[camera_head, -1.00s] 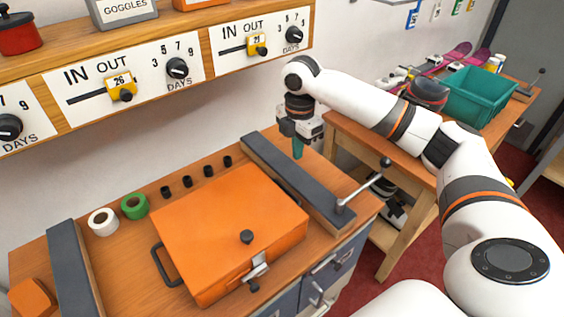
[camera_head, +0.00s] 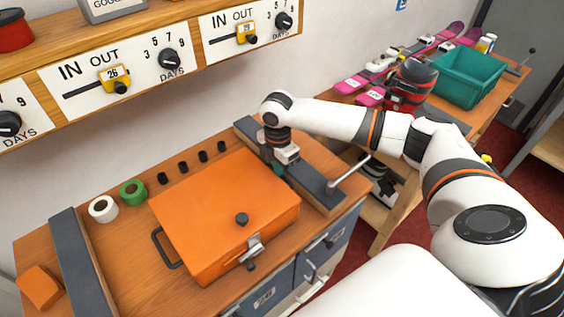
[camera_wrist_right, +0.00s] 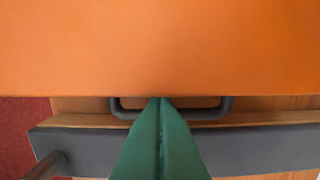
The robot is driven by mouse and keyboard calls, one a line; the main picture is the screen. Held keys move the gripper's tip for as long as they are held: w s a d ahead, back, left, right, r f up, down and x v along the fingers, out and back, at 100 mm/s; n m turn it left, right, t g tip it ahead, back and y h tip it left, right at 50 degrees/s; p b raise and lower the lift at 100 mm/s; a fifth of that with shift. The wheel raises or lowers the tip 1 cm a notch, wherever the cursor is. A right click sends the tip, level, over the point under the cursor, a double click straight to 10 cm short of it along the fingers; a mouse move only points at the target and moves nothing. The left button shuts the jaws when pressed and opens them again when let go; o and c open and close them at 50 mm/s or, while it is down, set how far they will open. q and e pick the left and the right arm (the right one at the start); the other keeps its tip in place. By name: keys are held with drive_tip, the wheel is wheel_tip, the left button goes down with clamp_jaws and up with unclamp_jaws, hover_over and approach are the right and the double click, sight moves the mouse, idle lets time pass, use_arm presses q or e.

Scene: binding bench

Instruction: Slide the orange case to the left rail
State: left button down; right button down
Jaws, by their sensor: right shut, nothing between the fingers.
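The orange case (camera_head: 215,210) lies shut on the wooden bench, between the dark left rail (camera_head: 80,262) and the dark right rail (camera_head: 318,187). A strip of bare bench separates it from the left rail. My right gripper (camera_head: 279,168) is shut and empty, low at the case's right side by the right rail. In the right wrist view its green fingertips (camera_wrist_right: 161,101) point at the near edge of the case (camera_wrist_right: 160,50), over the dark side handle (camera_wrist_right: 122,108). I cannot tell whether they touch the case. My left gripper is not in view.
A white tape roll (camera_head: 103,208), a green tape roll (camera_head: 132,192) and several small black pegs (camera_head: 183,167) stand behind the case. A small orange block (camera_head: 38,287) is left of the left rail. A metal lever (camera_head: 350,172) sticks up at the right rail.

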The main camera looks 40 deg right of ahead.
sight(233, 198)
drive_tip(key=a+p, duration=0.1)
drive_tip(key=a, duration=0.1)
drive_tip(key=a+p, duration=0.4)
drive_tip(key=shift+s+r, duration=0.25)
drive_tip(key=shift+r, duration=0.15)
drive_tip(key=a, duration=0.2)
drive_tip(key=a+p, duration=0.1)
drive_tip(key=a, duration=0.2)
drive_tip(key=a+p, duration=0.1)
drive_tip(key=a, duration=0.1)
drive_tip(key=shift+s+a+f, duration=0.25)
drive_tip(key=shift+a+f, duration=0.05)
drive_tip(key=shift+a, duration=0.1)
drive_tip(key=shift+a+f, duration=0.1)
drive_tip(key=shift+a, duration=0.1)
drive_tip(key=shift+p, duration=0.3)
